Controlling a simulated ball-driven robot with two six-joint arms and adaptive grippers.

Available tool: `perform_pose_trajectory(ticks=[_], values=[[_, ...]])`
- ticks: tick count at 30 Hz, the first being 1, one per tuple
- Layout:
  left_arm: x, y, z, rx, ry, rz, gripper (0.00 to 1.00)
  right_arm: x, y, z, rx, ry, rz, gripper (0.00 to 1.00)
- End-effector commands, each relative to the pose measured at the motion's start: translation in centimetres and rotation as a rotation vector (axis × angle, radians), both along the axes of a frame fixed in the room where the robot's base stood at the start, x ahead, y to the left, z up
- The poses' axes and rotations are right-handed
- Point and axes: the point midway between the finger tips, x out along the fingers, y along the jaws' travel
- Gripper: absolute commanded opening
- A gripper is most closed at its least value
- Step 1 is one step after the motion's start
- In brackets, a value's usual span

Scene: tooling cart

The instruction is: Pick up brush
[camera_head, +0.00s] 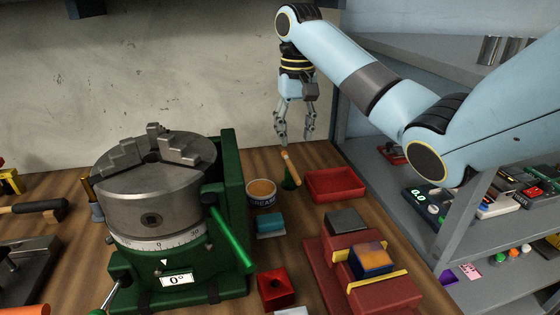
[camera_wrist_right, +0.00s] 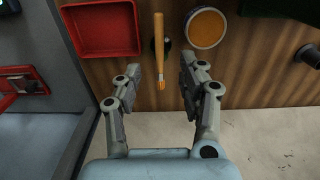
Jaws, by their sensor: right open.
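My left gripper is not in view.
A red tray (camera_head: 335,184) and a round tin (camera_head: 262,191) flank the brush closely. A large chuck on a green base (camera_head: 158,195) stands left. Red blocks and a vise-like fixture (camera_head: 375,290) are in front. A wall rises behind; grey shelves (camera_head: 400,175) stand right.

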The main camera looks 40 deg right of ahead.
Motion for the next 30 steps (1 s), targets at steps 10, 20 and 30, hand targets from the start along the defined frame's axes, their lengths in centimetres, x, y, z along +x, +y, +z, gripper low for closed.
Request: perform_pose_trajectory(ticks=[10, 20, 30], values=[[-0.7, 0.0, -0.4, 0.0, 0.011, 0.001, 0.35, -0.1, 0.0, -4.9, 0.001, 0.004, 0.0, 0.41], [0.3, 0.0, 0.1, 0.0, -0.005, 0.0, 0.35, -0.2, 0.0, -9.3, 0.001, 0.005, 0.0, 0.41], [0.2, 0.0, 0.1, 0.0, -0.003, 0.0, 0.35, -0.2, 0.0, -10.1, 0.0, 0.002, 0.001, 0.38]])
